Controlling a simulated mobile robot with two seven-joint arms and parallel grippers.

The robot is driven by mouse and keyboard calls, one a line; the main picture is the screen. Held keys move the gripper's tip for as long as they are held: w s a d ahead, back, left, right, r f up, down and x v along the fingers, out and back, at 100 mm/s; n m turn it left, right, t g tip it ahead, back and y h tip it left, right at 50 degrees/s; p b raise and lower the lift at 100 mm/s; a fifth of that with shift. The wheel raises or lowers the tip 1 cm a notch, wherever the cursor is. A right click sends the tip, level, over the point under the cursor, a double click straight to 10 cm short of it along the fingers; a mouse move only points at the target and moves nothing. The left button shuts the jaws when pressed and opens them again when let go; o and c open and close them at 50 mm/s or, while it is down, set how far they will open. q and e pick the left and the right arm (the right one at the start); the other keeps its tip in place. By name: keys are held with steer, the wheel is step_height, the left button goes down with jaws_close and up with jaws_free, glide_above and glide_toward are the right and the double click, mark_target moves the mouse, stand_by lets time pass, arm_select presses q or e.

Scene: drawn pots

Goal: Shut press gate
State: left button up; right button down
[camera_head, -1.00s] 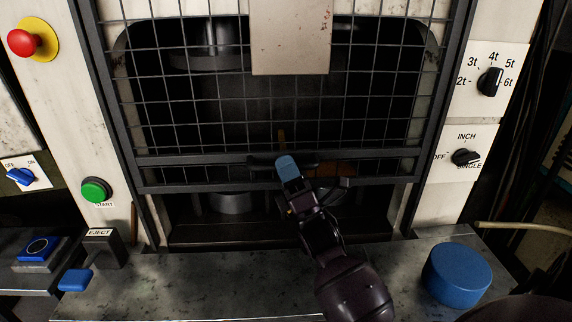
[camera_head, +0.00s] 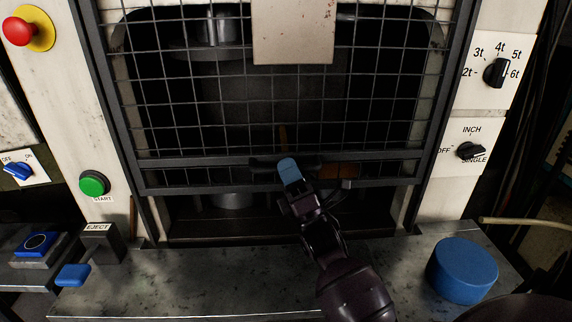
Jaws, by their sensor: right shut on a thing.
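The press gate is a dark-framed wire mesh gate (camera_head: 285,187) in front of the press opening. A pale plate (camera_head: 292,30) is fixed to its upper middle. A dark handle (camera_head: 262,162) runs across its lower rail. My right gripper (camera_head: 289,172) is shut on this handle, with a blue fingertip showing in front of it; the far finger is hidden. A dark gap shows between the gate's bottom bar and the press bed. Behind the mesh, the ram (camera_head: 213,30) and a round lower die (camera_head: 233,201) are partly visible. My left gripper is not in view.
The grey bed front (camera_head: 190,280) carries a blue cylinder (camera_head: 462,270) at right and an EJECT lever (camera_head: 74,275) at left. A red stop button (camera_head: 18,31) and green START button (camera_head: 94,184) are on the left post. Two selector knobs (camera_head: 496,73) (camera_head: 470,151) are on the right.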

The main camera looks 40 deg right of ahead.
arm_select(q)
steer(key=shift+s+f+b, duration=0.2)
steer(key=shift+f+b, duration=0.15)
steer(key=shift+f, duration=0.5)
arm_select(e)
step_height(320, 180, down, 2)
steer(key=shift+f, duration=0.15)
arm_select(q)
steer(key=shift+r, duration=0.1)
arm_select(e)
steer(key=c, duration=1.4)
jaws_free()
arm_select(q)
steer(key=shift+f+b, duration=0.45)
steer(key=shift+b, duration=0.05)
arm_select(e)
steer(key=shift+s+d+f, duration=0.2)
steer(key=shift+s+f, duration=0.15)
steer(key=shift+s, duration=2)
steer(key=shift+s+d+f, duration=0.25)
steer(key=shift+s+f, duration=0.15)
steer(key=shift+s, duration=1.9)
steer(key=shift+s+d+f, duration=0.2)
steer(key=shift+s+f, duration=0.15)
steer(key=shift+s, duration=2)
steer(key=shift+o, duration=0.4)
